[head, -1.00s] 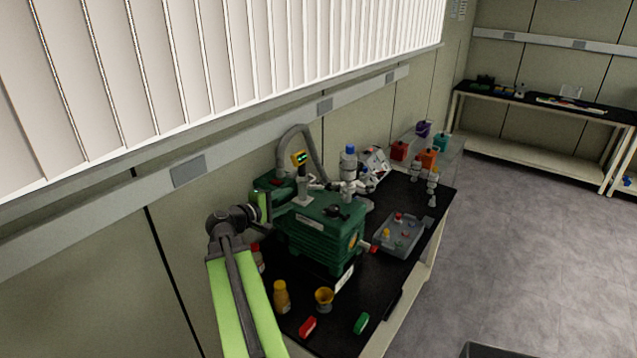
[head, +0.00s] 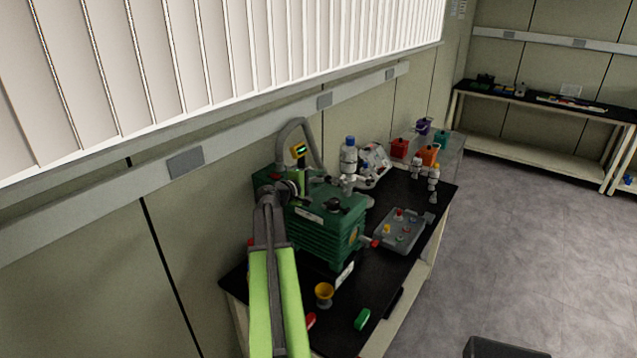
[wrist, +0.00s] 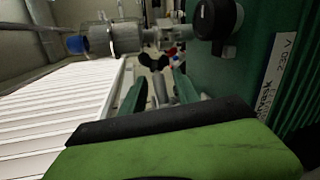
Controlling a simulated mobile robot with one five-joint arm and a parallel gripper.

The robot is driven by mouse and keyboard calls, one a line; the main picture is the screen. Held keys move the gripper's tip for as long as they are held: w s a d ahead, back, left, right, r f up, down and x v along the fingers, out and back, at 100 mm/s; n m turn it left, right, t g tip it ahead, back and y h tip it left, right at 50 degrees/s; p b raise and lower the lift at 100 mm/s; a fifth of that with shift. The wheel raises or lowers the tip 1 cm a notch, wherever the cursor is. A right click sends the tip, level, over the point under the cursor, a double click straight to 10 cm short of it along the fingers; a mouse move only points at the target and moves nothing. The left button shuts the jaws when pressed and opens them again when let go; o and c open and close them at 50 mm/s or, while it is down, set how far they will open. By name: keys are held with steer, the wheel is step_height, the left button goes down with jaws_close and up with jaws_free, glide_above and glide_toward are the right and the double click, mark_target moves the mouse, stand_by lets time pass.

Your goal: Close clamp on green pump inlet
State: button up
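The green pump (head: 325,235) stands on the black bench; its green side (wrist: 225,85) fills the right of the wrist view. A small clamp with a black wing nut (wrist: 154,62) and metal stem shows in the wrist view, ahead of my fingers. My gripper (wrist: 159,92) is open, with one green finger on each side of the stem. I cannot tell whether they touch it, or whether the clamp is open or shut. In the head view my gripper (head: 302,180) is at the pump's inlet, and my arm hides most of the clamp.
A black knob (wrist: 215,18) sits on the pump.

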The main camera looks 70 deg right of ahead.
steer(key=shift+d, duration=0.1)
steer(key=c, duration=0.7)
jaws_close()
steer(key=shift+s+f, duration=0.1)
stand_by(0.5)
